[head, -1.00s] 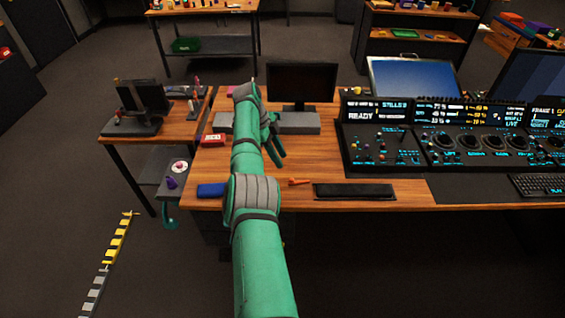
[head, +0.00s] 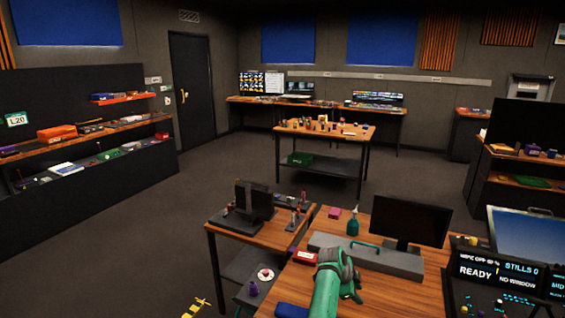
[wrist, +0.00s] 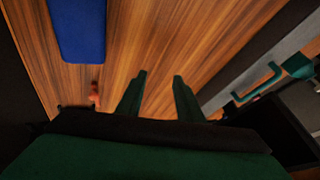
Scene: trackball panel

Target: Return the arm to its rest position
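My green arm (head: 328,284) reaches over the wooden desk (head: 390,292) from the bottom of the head view. My gripper's fingers are partly hidden behind the arm there. In the wrist view my gripper (wrist: 160,85) shows two dark green fingers standing apart, with only bare wood grain between them. It is open and empty above the desk. The control panel (head: 490,270), with a lit READY display, is cut off at the lower right of the head view.
A grey box (head: 385,258) with a green handle and a monitor (head: 410,218) stand behind my arm. A red box (head: 304,258) and a blue object (head: 291,310) lie near it. Open floor lies left.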

